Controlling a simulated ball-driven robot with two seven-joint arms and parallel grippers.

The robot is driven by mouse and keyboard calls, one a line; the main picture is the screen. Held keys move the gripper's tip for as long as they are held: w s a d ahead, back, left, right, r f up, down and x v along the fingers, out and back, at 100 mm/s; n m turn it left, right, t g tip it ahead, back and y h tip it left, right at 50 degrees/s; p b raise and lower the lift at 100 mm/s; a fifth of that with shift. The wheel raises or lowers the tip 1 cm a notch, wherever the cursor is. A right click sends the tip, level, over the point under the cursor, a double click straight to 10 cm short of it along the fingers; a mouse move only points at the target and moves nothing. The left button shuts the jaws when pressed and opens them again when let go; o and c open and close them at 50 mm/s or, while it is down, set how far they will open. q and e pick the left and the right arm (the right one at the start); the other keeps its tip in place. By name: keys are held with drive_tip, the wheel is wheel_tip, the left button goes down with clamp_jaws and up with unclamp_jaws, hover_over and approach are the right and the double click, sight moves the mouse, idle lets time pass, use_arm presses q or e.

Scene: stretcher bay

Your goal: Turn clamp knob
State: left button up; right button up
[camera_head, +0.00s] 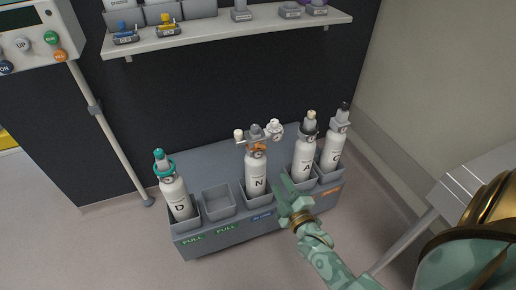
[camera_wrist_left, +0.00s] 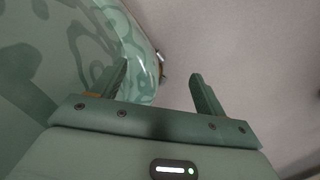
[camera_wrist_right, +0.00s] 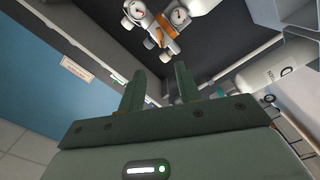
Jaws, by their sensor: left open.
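A white cylinder lettered N (camera_head: 258,186) stands upright in a grey rack. A regulator (camera_head: 257,134) with an orange part, a pale knob at left and a gauge at right sits on its top. The regulator also shows at the top of the right wrist view (camera_wrist_right: 150,22), beyond the fingers. I cannot tell which part is the clamp knob. My right gripper (camera_head: 284,188) is open, beside and right of the N cylinder, below the regulator; its fingers show empty in the right wrist view (camera_wrist_right: 160,84). My left gripper (camera_wrist_left: 162,82) is open and empty, outside the head view.
The grey rack (camera_head: 219,236) also holds cylinders D (camera_head: 178,196), A (camera_head: 304,159) and another at right (camera_head: 333,148); one slot (camera_head: 218,203) is empty. A shelf (camera_head: 225,32) hangs above. A pole (camera_head: 105,130) stands at left. Floor is clear in front.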

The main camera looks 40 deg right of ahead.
sight(261, 149)
drive_tip(key=b+x, duration=0.5)
drive_tip(key=x, duration=0.9)
drive_tip(key=shift+w, duration=0.35)
use_arm(q)
drive_tip(key=s+a+f+g, duration=0.1)
drive_tip(key=s+f, duration=0.3)
drive_tip(key=s, duration=0.1)
drive_tip(key=shift+a, duration=0.15)
drive_tip(key=shift+s, duration=0.1)
drive_tip(key=shift+a, duration=0.15)
use_arm(e)
clamp_jaws()
